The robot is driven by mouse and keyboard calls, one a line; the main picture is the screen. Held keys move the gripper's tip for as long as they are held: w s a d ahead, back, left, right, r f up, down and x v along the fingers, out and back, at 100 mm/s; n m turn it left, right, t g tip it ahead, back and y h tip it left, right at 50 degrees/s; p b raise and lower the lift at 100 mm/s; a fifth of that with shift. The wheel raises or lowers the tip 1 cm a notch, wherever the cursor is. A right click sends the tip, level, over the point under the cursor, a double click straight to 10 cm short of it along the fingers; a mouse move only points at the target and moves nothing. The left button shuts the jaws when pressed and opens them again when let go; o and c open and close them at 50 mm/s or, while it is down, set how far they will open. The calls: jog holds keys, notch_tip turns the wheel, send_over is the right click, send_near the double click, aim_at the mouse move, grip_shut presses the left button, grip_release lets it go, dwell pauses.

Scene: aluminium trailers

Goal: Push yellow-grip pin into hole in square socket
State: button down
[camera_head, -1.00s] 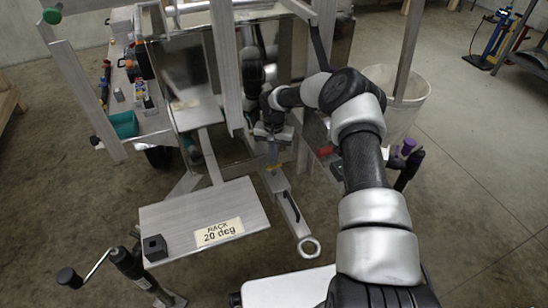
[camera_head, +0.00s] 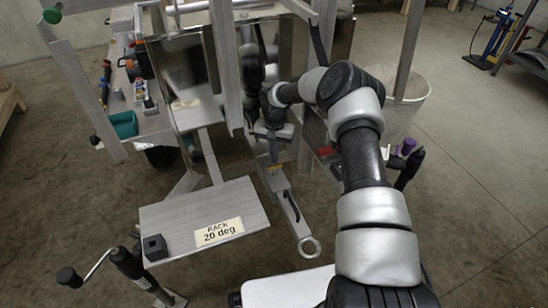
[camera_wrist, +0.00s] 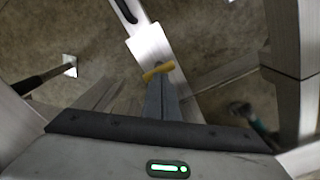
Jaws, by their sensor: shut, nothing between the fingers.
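The yellow grip of the pin (camera_wrist: 158,71) shows in the wrist view, lying across the pale square metal socket (camera_wrist: 150,42). The hole and the pin's shaft are hidden beneath the grip and fingers. My gripper (camera_wrist: 161,84) is shut and empty, with its grey-blue fingertips right at the near side of the yellow grip. I cannot tell whether they touch it. In the head view, my gripper (camera_head: 273,160) points down over the square socket (camera_head: 276,184) on the bar that ends in a ring.
A metal plate labelled "RACK 20 deg" (camera_head: 180,232) carries a small black block (camera_head: 155,247) left of the bar. Aluminium uprights flank my arm. A crank jack (camera_head: 125,263) stands front left. A white bin (camera_head: 402,105) stands to the right, with open concrete floor beyond.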

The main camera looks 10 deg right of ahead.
notch_tip(320, 180, up, 18)
jog(key=p, duration=0.3)
jog(key=shift+p, duration=0.35)
